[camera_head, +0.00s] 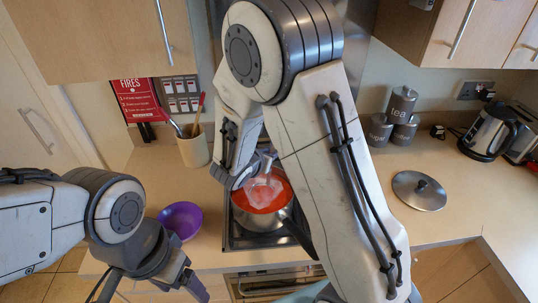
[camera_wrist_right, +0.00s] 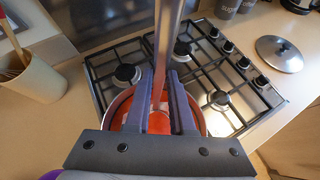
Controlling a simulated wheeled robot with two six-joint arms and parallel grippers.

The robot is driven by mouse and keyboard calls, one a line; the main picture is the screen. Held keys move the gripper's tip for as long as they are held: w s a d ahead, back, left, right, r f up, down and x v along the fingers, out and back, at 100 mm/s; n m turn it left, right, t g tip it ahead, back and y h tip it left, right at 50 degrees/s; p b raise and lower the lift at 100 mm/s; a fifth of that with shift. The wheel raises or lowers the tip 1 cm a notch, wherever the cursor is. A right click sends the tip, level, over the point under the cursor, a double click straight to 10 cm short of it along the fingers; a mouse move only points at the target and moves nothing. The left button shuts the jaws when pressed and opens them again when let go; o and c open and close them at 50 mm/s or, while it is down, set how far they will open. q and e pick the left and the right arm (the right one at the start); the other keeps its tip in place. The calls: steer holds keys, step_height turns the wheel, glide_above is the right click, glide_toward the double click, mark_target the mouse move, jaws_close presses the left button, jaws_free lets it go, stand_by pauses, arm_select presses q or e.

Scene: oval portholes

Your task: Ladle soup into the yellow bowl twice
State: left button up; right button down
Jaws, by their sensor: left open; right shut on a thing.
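A pot of red soup (camera_head: 262,222) stands on the hob, partly hidden by my right arm; its red soup also shows in the right wrist view (camera_wrist_right: 121,107). My right gripper (camera_wrist_right: 172,90) is shut on a metal ladle handle (camera_wrist_right: 167,40) above the pot. The ladle's lower end is hard to make out at the soup. A purple bowl (camera_head: 181,218) sits on the counter left of the hob. No yellow bowl shows. My left gripper (camera_head: 152,285) is open and empty, in front of and below the purple bowl.
A utensil holder (camera_head: 193,150) stands behind the purple bowl. Right of the hob lie a pot lid (camera_head: 419,190), several canisters (camera_head: 401,105) and a kettle (camera_head: 487,132). Counter around the lid is clear. Upper cabinets (camera_head: 440,30) overhang the back.

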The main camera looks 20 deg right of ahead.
step_height(320, 180, up, 11)
steer(key=p, duration=0.7)
steer(key=shift+f, duration=0.2)
steer(key=shift+a, duration=0.1)
